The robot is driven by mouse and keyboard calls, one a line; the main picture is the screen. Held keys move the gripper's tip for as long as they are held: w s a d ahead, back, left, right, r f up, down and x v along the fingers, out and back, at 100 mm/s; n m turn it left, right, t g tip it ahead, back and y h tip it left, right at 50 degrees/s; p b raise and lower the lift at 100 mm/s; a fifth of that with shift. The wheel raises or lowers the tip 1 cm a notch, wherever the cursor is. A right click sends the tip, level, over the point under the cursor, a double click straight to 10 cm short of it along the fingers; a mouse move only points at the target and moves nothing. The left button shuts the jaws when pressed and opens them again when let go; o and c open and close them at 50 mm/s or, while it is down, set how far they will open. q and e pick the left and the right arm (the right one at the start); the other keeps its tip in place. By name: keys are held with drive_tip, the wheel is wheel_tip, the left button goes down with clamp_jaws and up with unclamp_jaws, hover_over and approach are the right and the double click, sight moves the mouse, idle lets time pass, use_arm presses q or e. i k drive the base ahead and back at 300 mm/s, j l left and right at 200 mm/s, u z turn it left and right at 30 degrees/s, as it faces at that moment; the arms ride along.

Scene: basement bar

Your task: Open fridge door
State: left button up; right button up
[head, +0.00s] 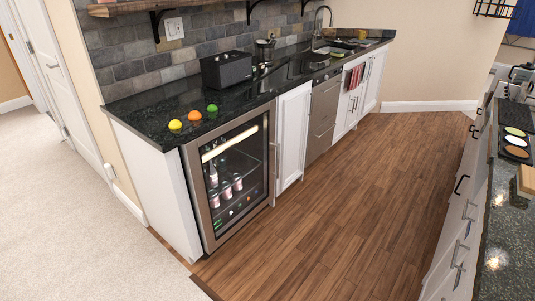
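The fridge (235,180) is a low, built-in beverage cooler under the left end of the dark counter. Its glass door has a stainless frame (197,192) and looks shut. Bottles with pale labels (226,190) show through the glass on the shelves, with a lit strip above them. A vertical bar handle (276,160) runs along the door's right edge, beside a white cabinet. Neither of my grippers is in the head view.
The wood floor (320,220) in front of the fridge is clear. A second counter (495,225) with drawers bounds the right side. Yellow (175,125), orange (194,116) and green (212,108) fruit and a black toaster (226,70) sit on the left counter.

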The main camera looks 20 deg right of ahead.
sight(191, 150)
drive_tip(key=i+j+z, duration=0.15)
drive_tip(key=i, duration=0.4)
drive_tip(key=i+j+z, duration=0.15)
drive_tip(key=i, duration=0.35)
